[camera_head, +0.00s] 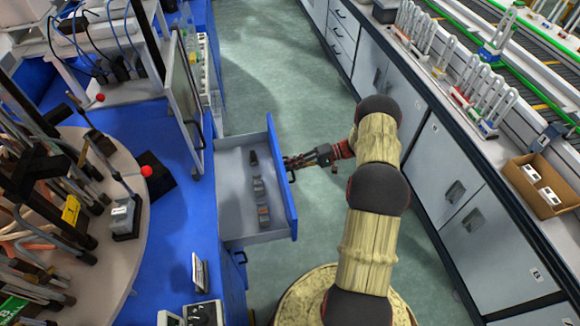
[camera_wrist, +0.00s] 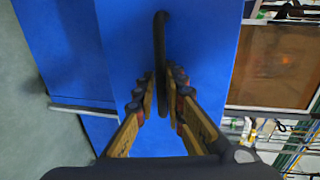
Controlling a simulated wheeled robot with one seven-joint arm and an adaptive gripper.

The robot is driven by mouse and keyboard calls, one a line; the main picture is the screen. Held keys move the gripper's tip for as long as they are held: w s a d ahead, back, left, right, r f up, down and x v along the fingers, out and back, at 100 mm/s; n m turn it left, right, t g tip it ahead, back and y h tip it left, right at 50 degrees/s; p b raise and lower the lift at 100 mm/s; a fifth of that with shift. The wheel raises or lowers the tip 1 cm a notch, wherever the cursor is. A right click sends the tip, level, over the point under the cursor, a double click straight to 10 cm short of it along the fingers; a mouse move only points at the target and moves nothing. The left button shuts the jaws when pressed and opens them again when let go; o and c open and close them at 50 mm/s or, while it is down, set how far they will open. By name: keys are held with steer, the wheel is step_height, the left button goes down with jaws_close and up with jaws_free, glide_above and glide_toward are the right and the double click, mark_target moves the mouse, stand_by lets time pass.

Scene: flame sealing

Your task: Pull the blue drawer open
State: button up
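The blue drawer (camera_head: 278,165) stands pulled out from the blue bench at centre left in the head view, its grey inside showing. Several small dark and grey items (camera_head: 258,187) lie in a row in it. My gripper (camera_head: 289,162) is at the outer side of the drawer front. In the wrist view the blue drawer front (camera_wrist: 205,40) fills the middle, with a black bar handle (camera_wrist: 160,40) running along it. My gripper's fingertips (camera_wrist: 160,88) lie close on both sides of the handle and look shut on it.
The blue bench (camera_head: 185,235) is at left with a round table (camera_head: 100,262) of tools. A long counter with cabinets (camera_head: 440,175) runs along the right. Green floor (camera_head: 270,70) between them is clear.

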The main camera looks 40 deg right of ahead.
steer(key=shift+d+r, duration=0.1)
steer(key=v, duration=1.1)
steer(key=shift+s+d, duration=0.2)
steer(key=shift+d, duration=0.2)
